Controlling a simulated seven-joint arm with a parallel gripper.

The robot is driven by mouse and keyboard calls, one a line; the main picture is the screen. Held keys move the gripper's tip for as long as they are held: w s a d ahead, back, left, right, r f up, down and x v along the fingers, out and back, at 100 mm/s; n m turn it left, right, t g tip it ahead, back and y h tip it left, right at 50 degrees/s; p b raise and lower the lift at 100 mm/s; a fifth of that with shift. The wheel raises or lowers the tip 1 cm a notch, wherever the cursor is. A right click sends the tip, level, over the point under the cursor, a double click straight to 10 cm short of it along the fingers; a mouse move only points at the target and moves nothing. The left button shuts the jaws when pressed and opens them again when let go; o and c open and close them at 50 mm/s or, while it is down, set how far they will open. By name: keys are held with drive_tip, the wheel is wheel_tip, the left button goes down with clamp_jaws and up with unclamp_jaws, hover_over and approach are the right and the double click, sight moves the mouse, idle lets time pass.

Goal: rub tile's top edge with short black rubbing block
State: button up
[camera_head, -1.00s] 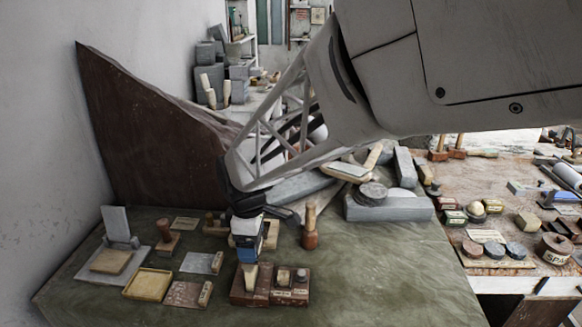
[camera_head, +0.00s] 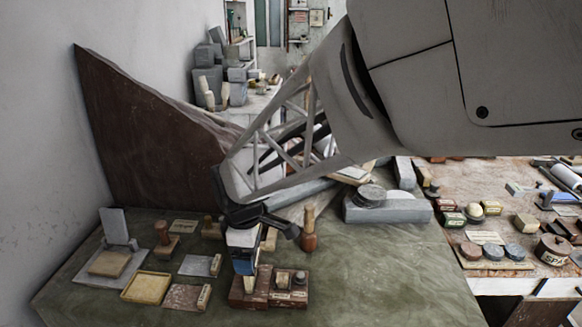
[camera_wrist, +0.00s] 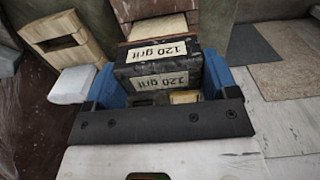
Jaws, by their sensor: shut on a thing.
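My gripper (camera_head: 244,262) has blue fingers and is shut on a black rubbing block (camera_wrist: 158,75) with "120 grit" labels, seen between the fingers in the wrist view. In the head view the gripper is over the left part of a brown wooden holder (camera_head: 288,299); whether the block is clear of the holder cannot be told. A pale grey tile (camera_head: 114,222) stands upright at the far left of the green table, well away from the gripper. Its top edge is in plain view.
A yellow tray (camera_head: 146,286), flat plates (camera_head: 196,265) and a wooden-handled tool (camera_head: 164,238) lie between holder and tile. A tall brown slab (camera_head: 140,140) leans against the wall behind. A grey stone block (camera_head: 388,210) is at right. The table's front right is bare.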

drive_tip(key=shift+s+f, duration=0.1)
drive_tip(key=shift+s, duration=0.2)
drive_tip(key=shift+w+r, duration=0.75)
drive_tip(key=shift+w, duration=0.35)
drive_tip(key=shift+r, duration=0.1)
drive_tip(key=shift+r, duration=1.15)
drive_tip(key=shift+r, duration=0.1)
drive_tip(key=shift+r, duration=1.9)
